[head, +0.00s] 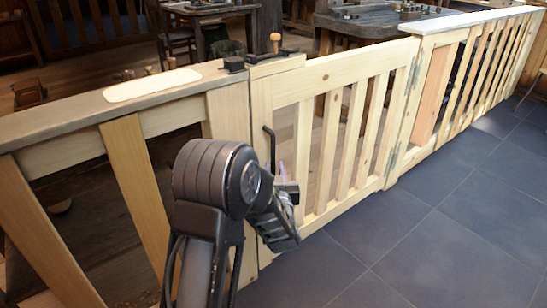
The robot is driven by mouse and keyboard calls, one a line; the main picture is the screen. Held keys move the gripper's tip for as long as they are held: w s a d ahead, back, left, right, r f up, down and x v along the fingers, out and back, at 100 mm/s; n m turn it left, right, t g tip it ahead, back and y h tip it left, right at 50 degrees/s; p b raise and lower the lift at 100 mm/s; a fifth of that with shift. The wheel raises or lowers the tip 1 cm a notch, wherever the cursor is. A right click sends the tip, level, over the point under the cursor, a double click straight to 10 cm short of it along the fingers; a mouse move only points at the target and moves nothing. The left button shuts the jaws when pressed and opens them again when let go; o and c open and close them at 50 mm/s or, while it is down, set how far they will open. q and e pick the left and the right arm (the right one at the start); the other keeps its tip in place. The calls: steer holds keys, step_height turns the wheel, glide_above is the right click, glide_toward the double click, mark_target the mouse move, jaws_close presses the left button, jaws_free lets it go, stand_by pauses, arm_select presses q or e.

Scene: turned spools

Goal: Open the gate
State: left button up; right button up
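The pale wooden gate (345,68) stands in line with the fence and looks shut. Its two metal hinges are on the right side, the upper hinge (413,74) and the lower hinge (392,159). A dark latch with a wooden knob (275,42) sits on top at the left end, beside a black block (234,63) on the fence rail. A black pull handle (271,146) is on the gate's left upright. My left gripper (286,176) is just below and right of the handle, in front of the gate. Its fingers are small and partly hidden by my wrist. My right gripper is out of view.
The fence continues left under a grey top rail (62,118) with a cream plate (152,85), and right under a pale rail (480,20). Behind are workbenches (375,20) and a chair. The dark tiled floor (445,225) on my side is clear.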

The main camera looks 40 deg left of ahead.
mark_target(273, 158)
arm_select(q)
steer(key=b+x, duration=0.1)
steer(key=x, duration=0.5)
steer(key=shift+w+a, duration=0.2)
steer(key=shift+w, duration=0.05)
steer(key=shift+c, duration=0.5)
jaws_close()
stand_by(0.7)
